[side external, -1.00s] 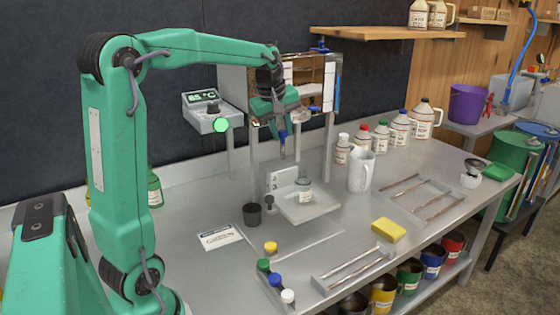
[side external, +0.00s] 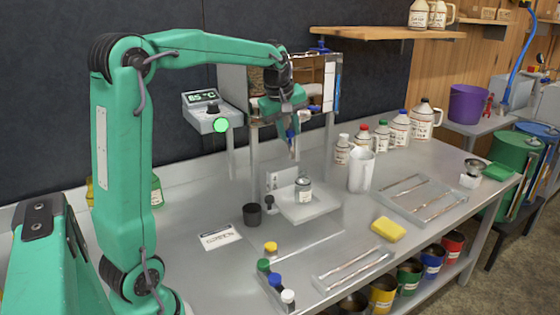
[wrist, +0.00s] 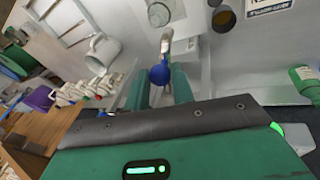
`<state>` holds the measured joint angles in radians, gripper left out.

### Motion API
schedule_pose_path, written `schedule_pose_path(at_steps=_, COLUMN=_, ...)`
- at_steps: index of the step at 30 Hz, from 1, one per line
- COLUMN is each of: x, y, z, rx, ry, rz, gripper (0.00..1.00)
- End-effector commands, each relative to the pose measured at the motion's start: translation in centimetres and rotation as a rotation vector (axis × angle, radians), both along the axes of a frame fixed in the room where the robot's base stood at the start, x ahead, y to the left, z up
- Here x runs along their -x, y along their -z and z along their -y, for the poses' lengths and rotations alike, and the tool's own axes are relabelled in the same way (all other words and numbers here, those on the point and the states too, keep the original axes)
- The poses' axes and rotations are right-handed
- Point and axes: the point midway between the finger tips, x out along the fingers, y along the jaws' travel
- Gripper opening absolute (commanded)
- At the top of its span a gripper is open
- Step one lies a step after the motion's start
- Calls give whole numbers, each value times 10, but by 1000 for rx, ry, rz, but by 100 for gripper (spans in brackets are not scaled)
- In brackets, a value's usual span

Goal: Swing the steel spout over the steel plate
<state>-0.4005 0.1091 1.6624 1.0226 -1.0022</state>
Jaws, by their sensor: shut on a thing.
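My gripper (side external: 290,133) is shut on the blue knob (wrist: 159,75) of the steel spout. The spout (side external: 293,149) hangs below the jaws in front of the evaporator, and its tip shows beyond the knob in the wrist view (wrist: 167,42). The steel plate (side external: 322,209) lies below on the bench, with a small labelled jar (side external: 304,190) standing on it. In the side view the spout's tip is above and slightly left of the jar; in the wrist view it points toward the jar (wrist: 160,14). I cannot tell whether the tip is fully over the plate.
A dark cup (side external: 252,215) stands left of the plate, and a white pitcher (side external: 361,171) stands to its right. The control box (side external: 208,115) reads 85 °C. Several bottles line the back right. Colored caps, a yellow sponge (side external: 388,229) and trays with rods lie in front.

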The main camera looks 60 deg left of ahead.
Motion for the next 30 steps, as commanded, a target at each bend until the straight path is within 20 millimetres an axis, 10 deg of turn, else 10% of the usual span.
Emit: schedule_pose_path(at_steps=30, x=-21, y=-1, z=5, rx=6, ry=5, rz=5, gripper=10)
